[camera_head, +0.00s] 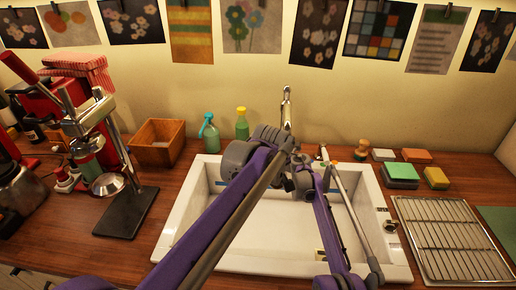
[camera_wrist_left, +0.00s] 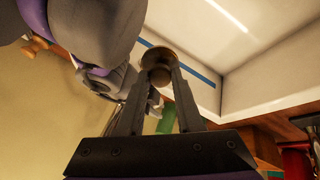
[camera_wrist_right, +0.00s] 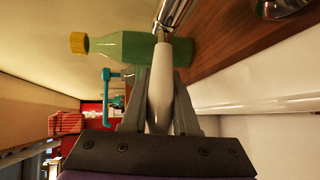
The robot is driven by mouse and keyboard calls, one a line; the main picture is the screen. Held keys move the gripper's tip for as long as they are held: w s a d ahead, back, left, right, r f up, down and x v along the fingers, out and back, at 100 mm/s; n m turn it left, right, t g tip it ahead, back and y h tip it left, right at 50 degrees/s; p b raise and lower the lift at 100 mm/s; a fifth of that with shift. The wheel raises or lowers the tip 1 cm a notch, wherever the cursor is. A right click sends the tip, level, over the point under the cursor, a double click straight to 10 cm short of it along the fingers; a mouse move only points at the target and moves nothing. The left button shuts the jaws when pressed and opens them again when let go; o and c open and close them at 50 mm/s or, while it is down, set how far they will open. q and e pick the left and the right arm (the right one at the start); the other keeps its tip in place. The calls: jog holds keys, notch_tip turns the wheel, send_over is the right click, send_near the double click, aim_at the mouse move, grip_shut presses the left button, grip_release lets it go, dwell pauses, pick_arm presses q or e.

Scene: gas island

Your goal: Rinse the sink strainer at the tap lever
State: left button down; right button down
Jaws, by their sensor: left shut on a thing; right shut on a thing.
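My left gripper (camera_wrist_left: 160,78) is shut on the sink strainer (camera_wrist_left: 157,60), a small round brownish metal piece at its fingertips in the left wrist view. White sink walls show beyond it. My right gripper (camera_wrist_right: 160,80) is shut on the whitish tapered tap lever (camera_wrist_right: 160,103) in the right wrist view. The lever joins the chrome tap (camera_wrist_right: 174,12) above it. In the head view the tap (camera_head: 287,105) rises behind the white sink (camera_head: 190,210). My purple arms cross over the basin and hide both gripper tips and the strainer there. No water can be made out.
A green bottle (camera_head: 242,124) and a teal spray bottle (camera_head: 208,135) stand behind the sink. A wooden box (camera_head: 157,143) and a lever press (camera_head: 105,150) are at left. Sponges (camera_head: 401,174), a brush (camera_head: 361,150) and a wire rack (camera_head: 452,240) lie at right.

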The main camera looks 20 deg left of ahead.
dwell(0.3)
jog(key=shift+r+m+g+h, duration=0.25)
jog(key=shift+m+g+h, duration=0.05)
dwell(0.3)
jog(key=c, duration=0.7)
grip_release()
jog(key=shift+d+r, duration=0.1)
jog(key=shift+d, duration=0.05)
jog(key=shift+s+d+r, duration=0.15)
jog(key=shift+d, duration=0.25)
jog(key=v, duration=1.1)
jog(key=shift+s, duration=0.1)
